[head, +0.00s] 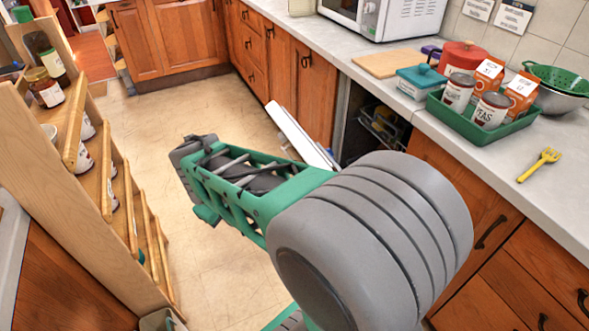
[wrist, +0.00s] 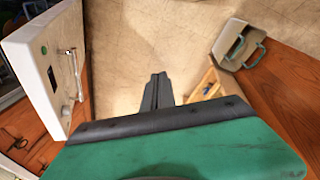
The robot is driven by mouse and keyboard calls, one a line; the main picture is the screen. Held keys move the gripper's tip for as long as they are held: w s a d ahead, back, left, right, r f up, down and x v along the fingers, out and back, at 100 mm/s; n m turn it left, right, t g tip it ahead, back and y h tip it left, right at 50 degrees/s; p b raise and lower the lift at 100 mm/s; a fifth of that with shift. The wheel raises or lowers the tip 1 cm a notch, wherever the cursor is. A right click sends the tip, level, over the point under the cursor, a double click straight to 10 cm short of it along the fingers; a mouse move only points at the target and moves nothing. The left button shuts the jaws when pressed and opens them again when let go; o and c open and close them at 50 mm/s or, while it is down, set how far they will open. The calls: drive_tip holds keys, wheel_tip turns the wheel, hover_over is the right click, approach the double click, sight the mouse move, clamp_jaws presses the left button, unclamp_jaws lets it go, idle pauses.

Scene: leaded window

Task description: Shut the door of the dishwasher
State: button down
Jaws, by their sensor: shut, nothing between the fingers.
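The dishwasher (head: 372,122) is built in under the counter on the right, and its dark inside with a rack shows in the head view. Its white door (head: 298,135) stands open, out from the cabinet front; my arm hides its lower part. In the wrist view the door (wrist: 42,80) is at the left, with its silver handle (wrist: 75,75), a dark display and a green dot facing my side. My gripper (wrist: 158,78) is shut and empty over the floor, to the right of the door and apart from it. In the head view its fingertips cannot be made out.
A wooden shelf rack (head: 105,165) with jars stands at the left. A beige bin (wrist: 238,45) with green handles is at the right of the wrist view. The counter (head: 455,130) holds a green tray (head: 470,128) of cans. Floor is clear between rack and cabinets.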

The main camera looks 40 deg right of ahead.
drive_tip(key=w+d+n+g+h+p, duration=0.25)
drive_tip(key=w+d+n+p, duration=0.3)
drive_tip(key=d, duration=0.45)
drive_tip(key=d+f+n+g+h+p, duration=0.1)
drive_tip(key=d+f+n+h+p, duration=0.1)
drive_tip(key=d, duration=0.8)
drive_tip(key=s+d+f+n+g+h+p, duration=0.1)
drive_tip(key=d+f+n+h, duration=0.1)
drive_tip(key=d+f+n, duration=0.2)
drive_tip(key=d+f, duration=0.3)
drive_tip(key=d, duration=0.3)
drive_tip(key=shift+s+d+f+p, duration=0.15)
drive_tip(key=shift+d+f+p, duration=0.05)
drive_tip(key=shift+p, duration=0.2)
